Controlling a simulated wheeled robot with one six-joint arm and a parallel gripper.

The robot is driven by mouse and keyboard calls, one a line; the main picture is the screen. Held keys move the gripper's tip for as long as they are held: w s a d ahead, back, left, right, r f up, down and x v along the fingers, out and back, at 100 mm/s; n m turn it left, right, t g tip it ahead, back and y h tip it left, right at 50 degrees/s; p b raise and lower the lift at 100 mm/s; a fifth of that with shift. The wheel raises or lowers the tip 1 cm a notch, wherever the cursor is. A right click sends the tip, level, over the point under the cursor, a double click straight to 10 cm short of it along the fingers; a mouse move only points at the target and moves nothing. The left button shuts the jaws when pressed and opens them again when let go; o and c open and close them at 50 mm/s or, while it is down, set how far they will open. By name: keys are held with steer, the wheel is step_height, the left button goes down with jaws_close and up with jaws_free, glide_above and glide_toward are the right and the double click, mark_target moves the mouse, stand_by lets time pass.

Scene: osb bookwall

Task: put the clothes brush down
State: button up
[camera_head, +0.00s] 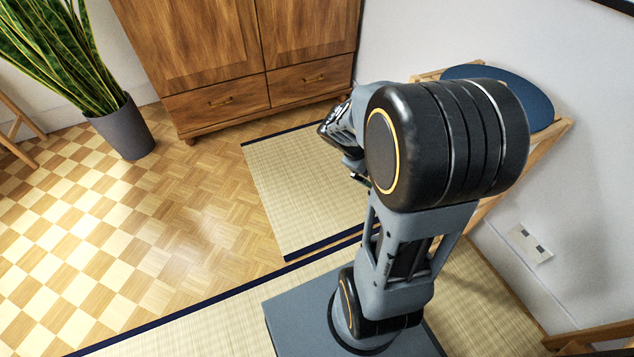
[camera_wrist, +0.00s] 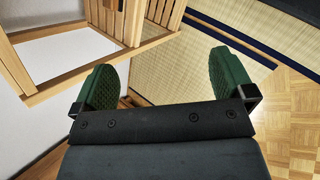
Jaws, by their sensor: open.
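My gripper (camera_wrist: 165,68) shows in the wrist view with its two green pads spread wide apart. Nothing is held between them. I see no clothes brush in either view. In the head view my arm's large dark joint covers much of the middle right, and the fingers cannot be made out clearly there.
A wooden stand or chair with a dark blue round top (camera_head: 505,88) is behind my arm by the white wall. A wooden cabinet (camera_head: 215,50) stands at the back and a potted plant (camera_head: 122,130) at left. Tatami mats (camera_head: 300,190) and open checkered floor (camera_head: 90,235) lie below.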

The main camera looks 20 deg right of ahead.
steer(key=s+a+r+m+t+y, duration=0.1)
steer(key=a+r+m+t+y, duration=0.1)
steer(key=a, duration=0.7)
steer(key=s+a+r+m+t+y, duration=0.2)
steer(key=a+y, duration=0.3)
steer(key=a, duration=0.4)
steer(key=shift+r, duration=0.6)
